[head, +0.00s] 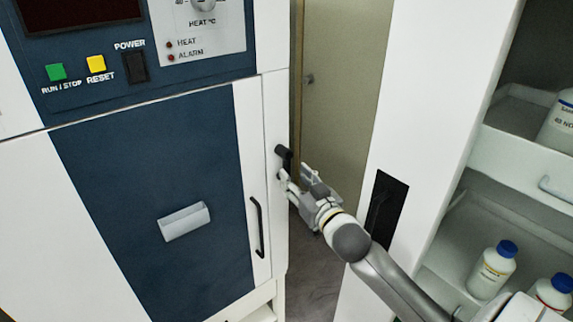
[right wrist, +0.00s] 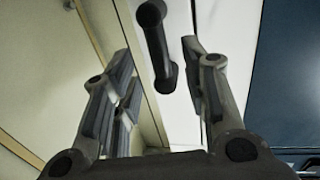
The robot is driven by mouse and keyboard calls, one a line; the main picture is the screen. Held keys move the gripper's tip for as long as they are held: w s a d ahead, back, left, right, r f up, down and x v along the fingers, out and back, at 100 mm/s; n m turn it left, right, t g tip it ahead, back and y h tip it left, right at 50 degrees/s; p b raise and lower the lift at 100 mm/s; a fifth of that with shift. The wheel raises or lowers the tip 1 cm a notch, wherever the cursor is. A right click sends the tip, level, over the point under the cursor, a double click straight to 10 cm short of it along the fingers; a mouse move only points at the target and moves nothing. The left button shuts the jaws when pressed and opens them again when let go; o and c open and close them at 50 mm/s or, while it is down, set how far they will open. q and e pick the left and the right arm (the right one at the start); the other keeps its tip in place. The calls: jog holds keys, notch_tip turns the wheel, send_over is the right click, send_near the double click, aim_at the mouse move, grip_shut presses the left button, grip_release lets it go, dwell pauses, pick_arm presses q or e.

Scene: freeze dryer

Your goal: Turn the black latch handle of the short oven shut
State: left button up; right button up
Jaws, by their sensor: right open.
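The oven has a dark blue and white front (head: 150,190), and its door looks shut against the frame. The black latch handle (head: 284,156) sticks out from the white right edge of the oven, partly hidden by my right gripper (head: 286,180). My right gripper is open, with its fingertips at the latch handle. In the right wrist view, the latch handle (right wrist: 157,45) shows as a black bar between the two spread fingers of my right gripper (right wrist: 160,62), nearer the right finger. I cannot tell whether a finger touches it. My left gripper is out of view.
A thin black pull handle (head: 257,227) is on the oven's white door strip, left of my gripper. A control panel (head: 130,50) is above the door. Right of my arm stands a white shelf unit (head: 420,100) with bottles (head: 492,272). A narrow gap separates the two.

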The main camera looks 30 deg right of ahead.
aim_at(289, 170)
jog(key=w, duration=0.3)
jog(key=w+p, duration=0.1)
jog(key=w, duration=0.1)
jog(key=shift+w+d, duration=0.3)
jog(key=shift+d, duration=0.1)
grip_shut()
